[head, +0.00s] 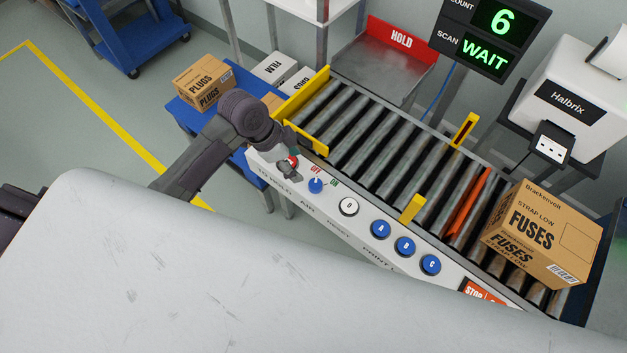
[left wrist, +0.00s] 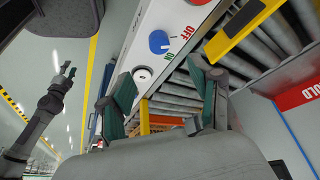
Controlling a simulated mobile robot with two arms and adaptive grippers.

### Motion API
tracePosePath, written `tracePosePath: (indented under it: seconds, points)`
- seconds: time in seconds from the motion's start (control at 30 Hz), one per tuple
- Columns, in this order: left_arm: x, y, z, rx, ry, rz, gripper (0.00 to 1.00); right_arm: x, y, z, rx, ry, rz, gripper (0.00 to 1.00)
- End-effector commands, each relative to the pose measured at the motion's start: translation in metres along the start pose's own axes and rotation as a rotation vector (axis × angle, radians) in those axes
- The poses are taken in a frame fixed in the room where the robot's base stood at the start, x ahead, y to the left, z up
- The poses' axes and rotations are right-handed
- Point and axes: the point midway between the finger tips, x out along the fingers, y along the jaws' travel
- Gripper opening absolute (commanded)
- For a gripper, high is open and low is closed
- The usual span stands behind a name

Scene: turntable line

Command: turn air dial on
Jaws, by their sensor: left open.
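The air dial (head: 315,185) is a round blue knob on the white control panel, with OFF and ON printed beside it. A small light mark on it seems to face the OFF side, but I cannot tell its exact angle. The dial also shows in the left wrist view (left wrist: 159,42), beyond my fingers. My left gripper (head: 290,166) is open and empty, over the panel's upper-left end, close to the dial and apart from it. Its green-padded fingers show in the left wrist view (left wrist: 163,92). My right gripper (left wrist: 67,69) appears small at that view's left; its jaw state is unclear.
A red button (head: 292,161) is beside the dial, partly behind my left gripper. A white reset button (head: 348,206) and blue A, B and C buttons (head: 405,246) follow along the panel. The roller conveyor (head: 385,145) carries a FUSES box (head: 540,235). The display reads WAIT.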

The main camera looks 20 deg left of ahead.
Motion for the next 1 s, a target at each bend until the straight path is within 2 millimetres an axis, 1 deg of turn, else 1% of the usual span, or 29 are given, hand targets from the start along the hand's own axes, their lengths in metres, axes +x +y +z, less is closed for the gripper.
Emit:
tracePosePath:
  seconds: [0.3,0.4,0.5,0.6,0.7,1.0]
  points:
    - [0.067,0.002,0.0,-0.004,-0.001,0.004,0.63,-0.005,-0.001,0.002,0.0,-0.004,-0.002,0.4]
    - [0.087,0.001,0.0,-0.005,-0.001,0.002,0.63,-0.006,0.0,0.002,0.0,-0.004,-0.001,0.4]
    - [0.102,0.001,0.0,-0.005,-0.001,0.0,0.63,-0.006,0.001,0.003,-0.001,-0.004,0.001,0.4]
    - [0.113,0.001,0.0,-0.005,-0.001,0.0,0.63,-0.006,0.003,0.003,-0.002,-0.005,0.003,0.4]
    - [0.119,0.001,0.001,-0.004,-0.002,-0.001,0.63,-0.006,0.004,0.003,-0.002,-0.006,0.004,0.4]
    - [0.121,0.001,0.001,-0.002,-0.002,-0.002,0.63,-0.006,0.005,0.004,-0.003,-0.006,0.006,0.4]
